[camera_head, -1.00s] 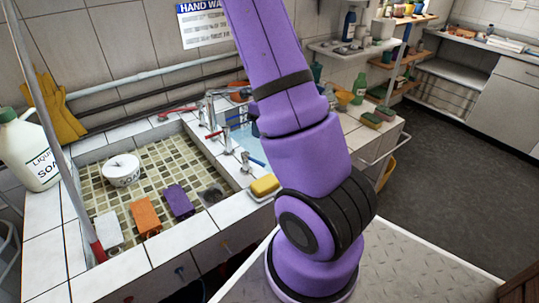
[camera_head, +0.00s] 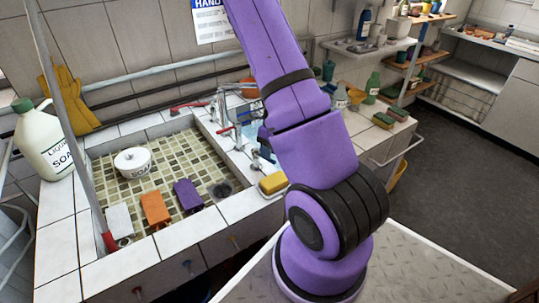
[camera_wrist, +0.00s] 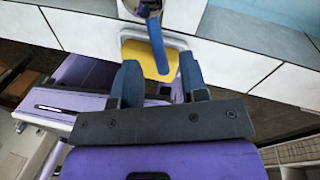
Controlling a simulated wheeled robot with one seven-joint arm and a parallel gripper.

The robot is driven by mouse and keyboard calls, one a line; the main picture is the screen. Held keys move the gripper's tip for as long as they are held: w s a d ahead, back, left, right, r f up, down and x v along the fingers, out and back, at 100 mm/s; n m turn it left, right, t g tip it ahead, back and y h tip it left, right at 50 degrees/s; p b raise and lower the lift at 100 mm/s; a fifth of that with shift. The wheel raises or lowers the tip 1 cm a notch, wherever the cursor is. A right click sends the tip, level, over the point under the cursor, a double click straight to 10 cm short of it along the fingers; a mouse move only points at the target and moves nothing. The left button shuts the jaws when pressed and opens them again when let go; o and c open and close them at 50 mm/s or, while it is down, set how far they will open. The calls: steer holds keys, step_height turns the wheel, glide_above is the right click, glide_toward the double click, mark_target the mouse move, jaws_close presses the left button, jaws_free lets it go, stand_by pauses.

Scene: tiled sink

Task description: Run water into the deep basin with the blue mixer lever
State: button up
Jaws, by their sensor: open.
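In the wrist view the blue mixer lever (camera_wrist: 156,45) extends from a metal tap at the top edge toward my gripper (camera_wrist: 161,75). My gripper is open, with its dark blue fingers apart. The lever's tip appears between or just beyond the fingertips; I cannot tell whether they touch. In the head view my purple arm hides the gripper and much of the deep basin, of which a light blue patch (camera_head: 252,132) shows. Whether water runs is not visible.
A yellow sponge (camera_head: 273,183) lies on the tiled rim by the taps. Red-levered taps (camera_head: 188,105) stand behind it. The shallow basin (camera_head: 170,149) holds a soap bowl (camera_head: 134,162) and orange and purple blocks. A soap jug (camera_head: 43,143) stands at the left.

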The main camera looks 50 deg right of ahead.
steer(key=shift+a+f, duration=0.15)
steer(key=shift+f, duration=0.7)
jaws_close()
